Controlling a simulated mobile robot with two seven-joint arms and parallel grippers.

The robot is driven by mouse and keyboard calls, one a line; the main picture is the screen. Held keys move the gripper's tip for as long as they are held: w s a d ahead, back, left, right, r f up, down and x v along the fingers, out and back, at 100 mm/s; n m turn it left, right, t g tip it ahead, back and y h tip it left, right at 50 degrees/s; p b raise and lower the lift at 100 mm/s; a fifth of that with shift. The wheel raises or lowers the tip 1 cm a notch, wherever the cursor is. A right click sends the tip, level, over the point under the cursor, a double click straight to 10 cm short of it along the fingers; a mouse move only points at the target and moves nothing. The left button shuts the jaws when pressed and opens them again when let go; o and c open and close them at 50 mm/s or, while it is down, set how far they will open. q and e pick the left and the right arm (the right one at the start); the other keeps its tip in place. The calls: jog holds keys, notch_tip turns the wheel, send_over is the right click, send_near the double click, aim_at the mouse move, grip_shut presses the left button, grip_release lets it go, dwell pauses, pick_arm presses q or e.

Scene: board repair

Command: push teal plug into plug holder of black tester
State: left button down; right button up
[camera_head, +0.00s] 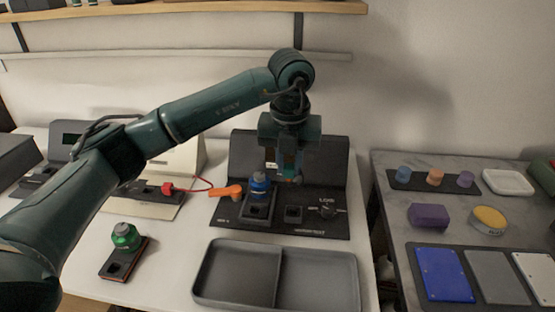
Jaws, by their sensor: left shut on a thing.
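The black tester (335,165) stands on the white table, with an upright back panel and a flat base. A small square socket (293,213), apparently the plug holder, is in the base and looks empty. My left gripper (285,172) points down in front of the back panel, above and slightly left of this socket. It is shut on a small teal thing, apparently the teal plug (290,167), mostly hidden by the fingers. The plug looks clear of the base. My right gripper is not in view.
A blue-knobbed part (260,183) sits on the tester base just left of the socket, with an orange piece (226,191) beside it. A dial (327,212) is to the right. A grey two-part tray (318,255) lies in front; a green-knobbed part (125,237) stands left.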

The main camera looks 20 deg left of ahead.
pick_arm(q)
jog(key=shift+w+d, duration=0.25)
jog(key=shift+d, duration=0.4)
jog(key=shift+f+b, duration=2.3)
jog(key=shift+f, duration=1.15)
jog(key=shift+f, duration=0.1)
